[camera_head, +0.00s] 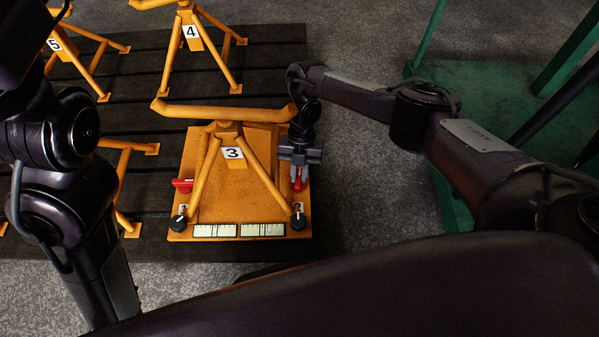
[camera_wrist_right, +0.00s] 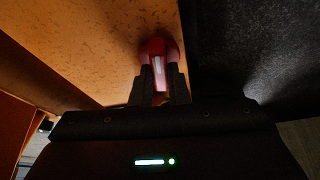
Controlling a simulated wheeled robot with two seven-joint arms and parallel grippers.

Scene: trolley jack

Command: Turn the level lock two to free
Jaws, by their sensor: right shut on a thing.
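The orange unit with the number 3 plate (camera_head: 233,153) stands in the middle of the head view. A red lever on its right side (camera_head: 299,184) is partly hidden by my right gripper (camera_head: 298,172), which points down at it. In the right wrist view the red lever (camera_wrist_right: 158,62) sits between the two dark fingers of the right gripper (camera_wrist_right: 162,84), which are shut on it. A second red lever (camera_head: 183,185) is on the unit's left side, with no gripper at it. My left arm shows at the left, but its gripper is out of view.
Orange stand number 4 (camera_head: 191,35) and stand number 5 (camera_head: 58,45) are behind, on a dark slatted platform (camera_head: 270,60). A green frame (camera_head: 480,90) stands at the right. Grey floor (camera_head: 370,180) lies between.

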